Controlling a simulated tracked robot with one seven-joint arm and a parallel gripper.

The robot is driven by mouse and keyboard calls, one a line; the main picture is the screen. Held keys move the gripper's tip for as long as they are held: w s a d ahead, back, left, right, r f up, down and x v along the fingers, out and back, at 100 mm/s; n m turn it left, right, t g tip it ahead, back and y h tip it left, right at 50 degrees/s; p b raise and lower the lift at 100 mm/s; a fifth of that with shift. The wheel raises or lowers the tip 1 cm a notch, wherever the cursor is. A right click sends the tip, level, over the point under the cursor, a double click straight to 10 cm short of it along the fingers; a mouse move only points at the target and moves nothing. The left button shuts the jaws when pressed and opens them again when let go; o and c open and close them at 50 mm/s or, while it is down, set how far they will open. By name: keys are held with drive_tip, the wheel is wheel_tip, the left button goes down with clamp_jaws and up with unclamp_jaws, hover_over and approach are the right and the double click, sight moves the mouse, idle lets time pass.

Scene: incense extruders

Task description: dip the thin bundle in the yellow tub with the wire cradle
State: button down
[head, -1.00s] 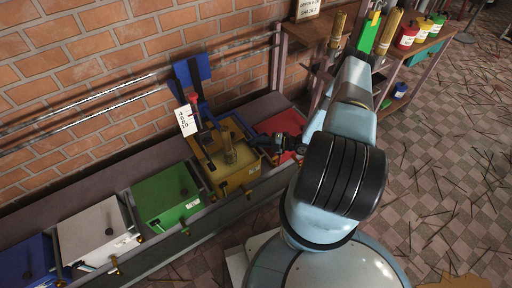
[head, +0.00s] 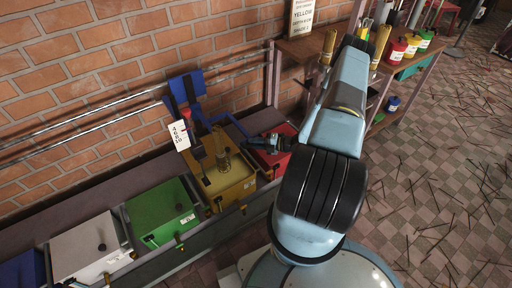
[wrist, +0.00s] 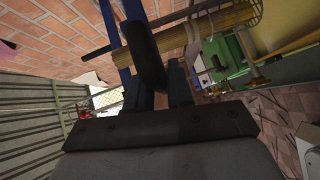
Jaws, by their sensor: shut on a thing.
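The yellow tub (head: 241,187) stands in a row of tubs along the brick wall. The wire cradle (head: 224,160) is upright inside it and also shows at the top right of the wrist view (wrist: 247,14). My gripper (head: 252,142) reaches in over the tub from the right. The bundle's far end runs into the wire cradle. How deep that end sits cannot be told. In the head view the bundle is hard to separate from the cradle.
A blue stand (head: 187,84) with a red handle and white tag (head: 179,134) rises behind the tub. A dark paddle (head: 201,166) leans beside the cradle. Green (head: 163,211), white (head: 88,245) and red (head: 275,160) tubs flank it. A shelf (head: 300,48) stands right.

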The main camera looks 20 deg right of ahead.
drive_tip(key=shift+w+r, duration=0.2)
drive_tip(key=shift+r, duration=0.15)
drive_tip(key=c, duration=1.1)
unclamp_jaws()
drive_tip(key=v, duration=1.4)
drive_tip(key=shift+f, duration=0.2)
drive_tip(key=shift+s, duration=0.1)
